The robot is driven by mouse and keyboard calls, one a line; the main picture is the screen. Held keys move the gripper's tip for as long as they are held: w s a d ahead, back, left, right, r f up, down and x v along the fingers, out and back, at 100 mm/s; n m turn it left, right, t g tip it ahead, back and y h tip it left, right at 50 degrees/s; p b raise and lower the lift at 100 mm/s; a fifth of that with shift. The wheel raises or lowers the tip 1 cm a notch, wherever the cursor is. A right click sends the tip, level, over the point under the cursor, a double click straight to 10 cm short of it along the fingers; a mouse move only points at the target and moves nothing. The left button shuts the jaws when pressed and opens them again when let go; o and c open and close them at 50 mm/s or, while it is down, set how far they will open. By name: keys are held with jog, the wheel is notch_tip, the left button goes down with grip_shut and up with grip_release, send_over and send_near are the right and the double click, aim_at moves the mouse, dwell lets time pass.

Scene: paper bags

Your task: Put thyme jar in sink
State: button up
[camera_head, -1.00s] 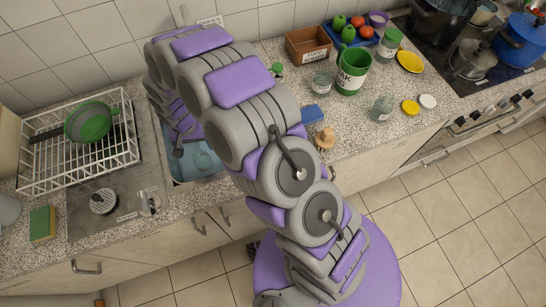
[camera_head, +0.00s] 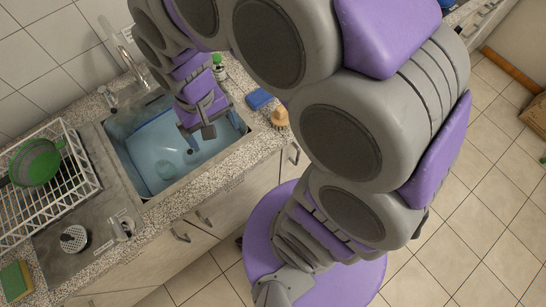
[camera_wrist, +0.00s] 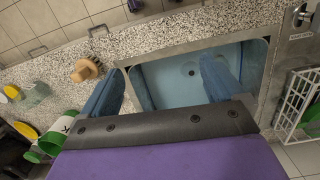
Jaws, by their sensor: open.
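The sink (camera_head: 157,188) is a blue basin set in the counter, and it also shows in the wrist view (camera_wrist: 166,75). My gripper (camera_head: 197,136) is over the sink, with its fingers pointing down into the basin area. In the wrist view its two blue-grey fingers are wide apart (camera_wrist: 160,82) with nothing between them, and the drain shows beyond. I cannot identify the thyme jar by its label. A clear jar (camera_wrist: 37,93) stands on the counter at the left of the wrist view, its label unreadable. No jar is visible in the part of the basin I see.
A wooden brush (camera_head: 279,117) and a blue sponge (camera_head: 259,99) lie right of the sink. A green-capped bottle (camera_head: 218,68) stands behind. The faucet (camera_head: 130,62) rises at the back left. A white dish rack (camera_head: 62,190) stands on the left.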

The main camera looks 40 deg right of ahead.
jog(key=s+d+r, duration=0.2)
jog(key=s+d, duration=0.1)
jog(key=s, duration=0.4)
jog(key=s+d+r, duration=0.2)
jog(key=s+d, duration=0.1)
jog(key=s, duration=0.5)
jog(key=shift+s+g, duration=0.3)
jog(key=shift+r, duration=0.1)
